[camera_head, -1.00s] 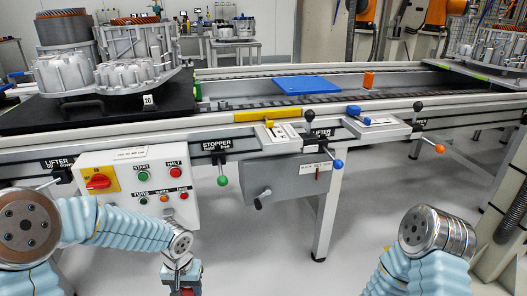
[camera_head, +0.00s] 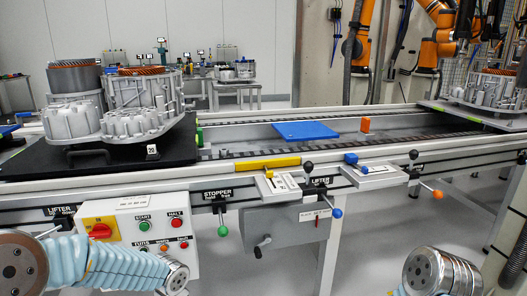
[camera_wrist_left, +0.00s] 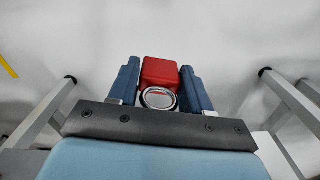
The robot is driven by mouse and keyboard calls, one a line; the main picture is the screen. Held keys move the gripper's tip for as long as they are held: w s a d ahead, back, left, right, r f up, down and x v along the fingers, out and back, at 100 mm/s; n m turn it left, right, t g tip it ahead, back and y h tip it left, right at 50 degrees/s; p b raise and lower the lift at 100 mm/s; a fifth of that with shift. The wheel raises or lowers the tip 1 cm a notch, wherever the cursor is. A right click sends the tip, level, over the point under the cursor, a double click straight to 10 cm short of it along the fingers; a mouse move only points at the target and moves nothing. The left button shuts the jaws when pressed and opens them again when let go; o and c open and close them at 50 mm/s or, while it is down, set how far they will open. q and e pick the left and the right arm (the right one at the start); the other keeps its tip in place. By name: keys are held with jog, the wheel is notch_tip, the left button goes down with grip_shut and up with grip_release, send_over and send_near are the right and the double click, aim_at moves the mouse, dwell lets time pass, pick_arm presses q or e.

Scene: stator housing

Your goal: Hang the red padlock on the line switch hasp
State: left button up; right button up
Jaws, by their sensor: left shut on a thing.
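My left gripper (camera_wrist_left: 161,88) is shut on the red padlock (camera_wrist_left: 160,72) in the left wrist view. The padlock's red body is between the two blue fingers, with a round silvery face (camera_wrist_left: 158,98) nearer the camera. Its shackle cannot be made out. In the head view my left arm is at bottom left and its gripper is below the frame. A white control box carries a red rotary switch on a yellow plate (camera_head: 101,230). A grey box (camera_head: 285,226) beside it has a dark handle and a small red lever. I cannot make out the hasp. My right gripper is out of view.
The conveyor rail (camera_head: 350,183) runs across above the boxes. The green knob (camera_head: 222,231), blue knob (camera_head: 336,213) and orange knob (camera_head: 438,194) stick out on rods from the front. A black pallet (camera_head: 40,165) bears stator housings at left. Floor is free at right.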

pick_arm(q)
jog(key=shift+f, duration=0.1)
jog(key=shift+f, duration=1.6)
